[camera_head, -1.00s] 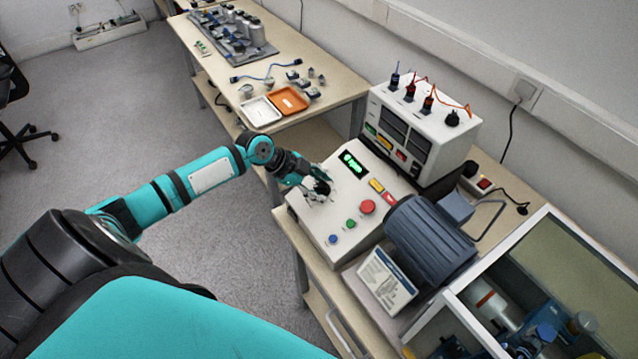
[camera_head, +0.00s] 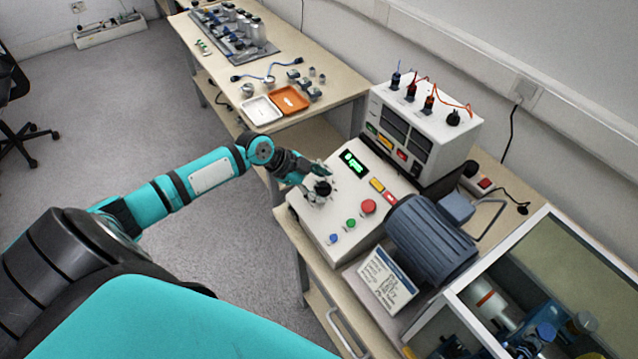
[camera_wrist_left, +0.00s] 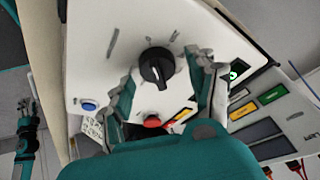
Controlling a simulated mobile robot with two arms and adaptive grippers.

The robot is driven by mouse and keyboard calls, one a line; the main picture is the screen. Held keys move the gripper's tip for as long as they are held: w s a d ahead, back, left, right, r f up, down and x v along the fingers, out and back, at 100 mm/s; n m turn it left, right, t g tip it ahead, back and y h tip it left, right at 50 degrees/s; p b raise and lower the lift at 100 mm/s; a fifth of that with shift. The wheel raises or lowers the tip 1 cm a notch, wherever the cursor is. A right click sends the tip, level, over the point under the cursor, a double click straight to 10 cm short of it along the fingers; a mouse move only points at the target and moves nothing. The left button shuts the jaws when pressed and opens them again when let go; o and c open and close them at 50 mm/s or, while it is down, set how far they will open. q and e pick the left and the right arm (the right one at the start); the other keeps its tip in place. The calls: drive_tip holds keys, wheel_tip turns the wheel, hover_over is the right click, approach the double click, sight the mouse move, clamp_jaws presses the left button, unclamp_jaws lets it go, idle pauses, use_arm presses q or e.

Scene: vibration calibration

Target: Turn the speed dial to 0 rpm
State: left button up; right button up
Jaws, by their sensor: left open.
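The speed dial, a black round knob with a light pointer line (camera_wrist_left: 157,67), sits on the white sloped control box (camera_head: 318,225). In the left wrist view it lies between the fingers of my left gripper (camera_wrist_left: 165,88), which are spread apart on both sides of it. In the head view my left gripper (camera_head: 317,188) is at the dial (camera_head: 323,188), partly covering it. The green speed display (camera_head: 353,162) is lit beside it, but its digits are too small to read.
A red button (camera_head: 368,207), a green button (camera_head: 351,223) and a blue button (camera_head: 333,238) sit near the dial. A grey motor (camera_head: 428,240) stands right of the box. A white instrument unit (camera_head: 447,135) rises behind it.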

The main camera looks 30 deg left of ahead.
use_arm(q)
drive_tip(key=shift+s+r, duration=0.1)
drive_tip(key=v, duration=1.1)
drive_tip(key=shift+s+a+r, duration=0.15)
drive_tip(key=shift+a+r, duration=0.05)
drive_tip(key=shift+r, duration=0.05)
